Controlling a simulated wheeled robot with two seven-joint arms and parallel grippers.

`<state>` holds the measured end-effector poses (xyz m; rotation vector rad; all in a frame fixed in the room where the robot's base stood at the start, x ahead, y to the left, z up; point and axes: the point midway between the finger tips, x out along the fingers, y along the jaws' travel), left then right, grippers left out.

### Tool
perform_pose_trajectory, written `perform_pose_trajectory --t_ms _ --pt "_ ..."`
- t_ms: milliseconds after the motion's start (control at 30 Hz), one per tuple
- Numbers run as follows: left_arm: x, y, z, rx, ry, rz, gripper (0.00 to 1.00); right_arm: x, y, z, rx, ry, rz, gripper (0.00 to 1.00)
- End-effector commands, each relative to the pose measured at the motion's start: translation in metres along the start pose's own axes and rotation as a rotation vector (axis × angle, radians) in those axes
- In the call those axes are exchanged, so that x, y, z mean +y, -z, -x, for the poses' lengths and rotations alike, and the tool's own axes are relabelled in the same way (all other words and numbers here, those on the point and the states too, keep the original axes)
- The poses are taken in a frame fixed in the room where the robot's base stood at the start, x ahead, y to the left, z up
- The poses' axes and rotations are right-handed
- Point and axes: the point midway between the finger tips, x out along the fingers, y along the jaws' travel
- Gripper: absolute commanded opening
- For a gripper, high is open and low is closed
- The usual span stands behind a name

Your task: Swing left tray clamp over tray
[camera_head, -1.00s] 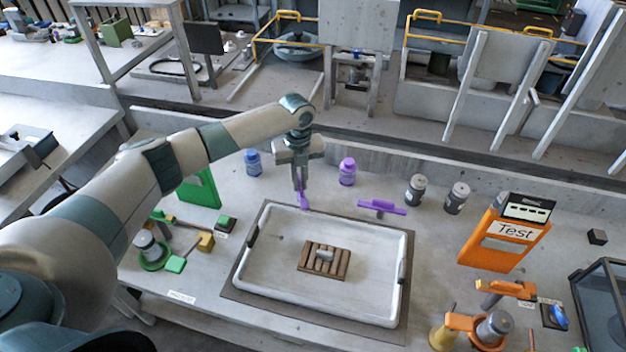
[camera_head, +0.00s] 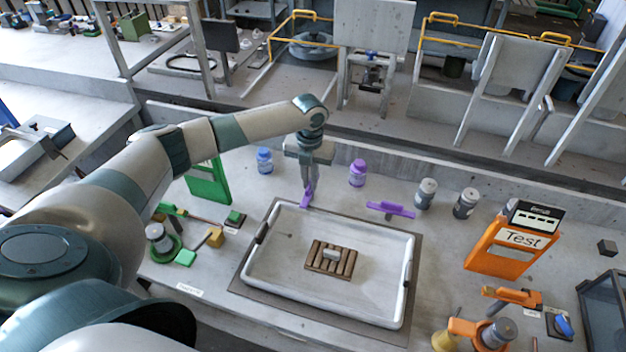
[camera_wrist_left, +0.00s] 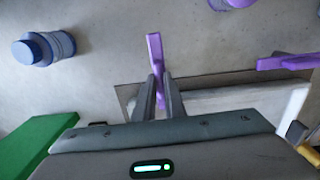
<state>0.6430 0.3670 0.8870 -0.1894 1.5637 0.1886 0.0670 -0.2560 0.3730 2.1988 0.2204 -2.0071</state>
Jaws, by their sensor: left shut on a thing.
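The left tray clamp, a purple bar (camera_head: 305,201), is at the back edge of the white tray (camera_head: 262,285), left of its middle. Its front end is close to the back rim; I cannot tell whether it reaches over it. My left gripper (camera_head: 308,187) points down and is shut on this clamp. In the left wrist view the purple bar (camera_wrist_left: 155,47) sticks out between the fingertips (camera_wrist_left: 160,88). The other purple clamp (camera_head: 391,209) lies along the back edge, further right. My right gripper is not in view.
A brown slatted block (camera_head: 330,260) sits in the tray. Blue (camera_head: 264,161) and purple (camera_head: 357,173) bottles and two grey jars (camera_head: 425,194) stand behind. A green panel (camera_head: 208,184) is left, an orange Test holder (camera_head: 507,248) right.

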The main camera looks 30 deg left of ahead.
Motion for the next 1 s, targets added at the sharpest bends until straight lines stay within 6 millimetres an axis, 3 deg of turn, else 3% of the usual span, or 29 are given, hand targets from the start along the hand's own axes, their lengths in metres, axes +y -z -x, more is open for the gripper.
perform_pose_trajectory --t_ms 167,200,267,300,733,1000 --pt "0.0 -0.001 0.002 -0.004 0.001 0.001 0.0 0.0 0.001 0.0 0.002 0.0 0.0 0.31" --pt "0.0 -0.001 0.002 -0.004 0.001 0.001 0.12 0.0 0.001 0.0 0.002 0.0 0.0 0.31" --pt "0.0 -0.001 0.002 -0.004 0.001 0.002 0.27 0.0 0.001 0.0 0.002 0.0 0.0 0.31" --pt "0.0 -0.001 0.001 -0.003 0.001 0.002 0.29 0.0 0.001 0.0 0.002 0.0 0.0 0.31" --pt "-0.001 -0.001 0.005 -0.002 0.001 0.001 0.29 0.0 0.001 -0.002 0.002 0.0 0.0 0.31" --pt "0.0 -0.002 0.034 -0.005 0.0 0.001 0.29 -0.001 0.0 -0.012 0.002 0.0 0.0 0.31"
